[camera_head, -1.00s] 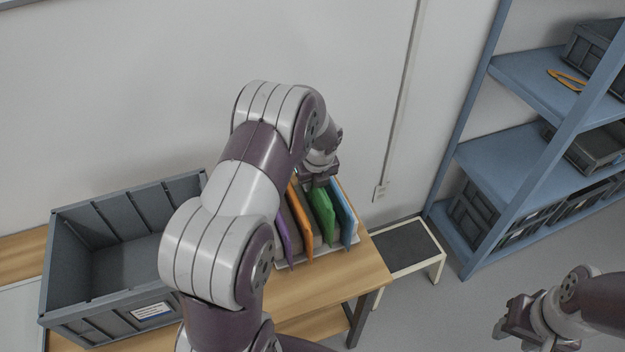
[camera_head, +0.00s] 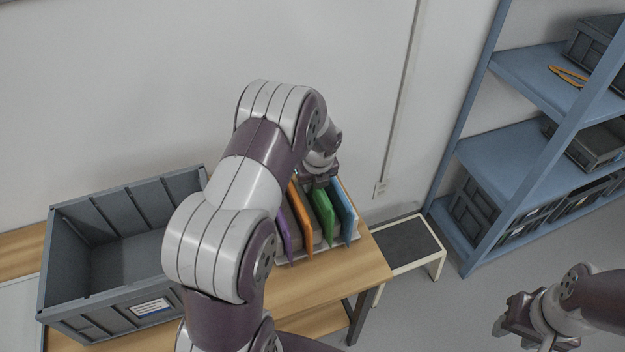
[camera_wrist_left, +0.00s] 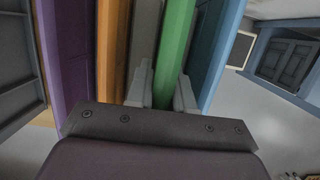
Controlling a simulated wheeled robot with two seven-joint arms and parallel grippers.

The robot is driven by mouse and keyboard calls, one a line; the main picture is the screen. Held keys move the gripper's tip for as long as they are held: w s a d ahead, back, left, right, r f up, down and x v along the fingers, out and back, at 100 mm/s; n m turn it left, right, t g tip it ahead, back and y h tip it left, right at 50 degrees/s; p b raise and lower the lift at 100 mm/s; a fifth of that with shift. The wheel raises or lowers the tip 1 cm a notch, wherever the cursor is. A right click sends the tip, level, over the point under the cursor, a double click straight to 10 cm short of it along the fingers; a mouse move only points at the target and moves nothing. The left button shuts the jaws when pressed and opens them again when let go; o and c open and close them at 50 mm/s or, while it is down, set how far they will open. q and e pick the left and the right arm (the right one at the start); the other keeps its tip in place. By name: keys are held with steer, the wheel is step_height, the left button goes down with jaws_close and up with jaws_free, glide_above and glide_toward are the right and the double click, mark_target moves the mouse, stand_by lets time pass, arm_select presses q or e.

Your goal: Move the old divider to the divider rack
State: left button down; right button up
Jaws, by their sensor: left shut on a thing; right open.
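A row of coloured dividers stands upright in the divider rack (camera_head: 346,243) on the table: purple (camera_head: 283,232), orange (camera_head: 301,222), green (camera_head: 323,214) and blue (camera_head: 344,212). The frames do not show which is called the old divider. My left gripper (camera_head: 319,184) is at the top of the green divider. In the left wrist view its fingers (camera_wrist_left: 163,92) lie on either side of the green divider (camera_wrist_left: 176,45), shut on it, between the orange and blue ones. The green divider's lower part is hidden there. My right gripper (camera_head: 512,322) is open and empty at the lower right, over the floor.
A large empty-looking grey crate (camera_head: 75,318) with ribbed walls stands on the wooden table (camera_head: 372,278), left of the rack. My left arm hides part of it. A low step stool (camera_head: 412,243) stands right of the table. Blue shelves (camera_head: 512,150) with grey bins are at the right.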

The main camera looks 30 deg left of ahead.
stand_by(0.3)
arm_select(q)
steer(key=shift+f+b, duration=0.7)
steer(key=shift+f, duration=0.65)
steer(key=c, duration=0.9)
jaws_free()
steer(key=shift+r, duration=0.1)
steer(key=v, duration=1.2)
steer(key=shift+d+r, duration=0.15)
steer(key=shift+r, duration=0.1)
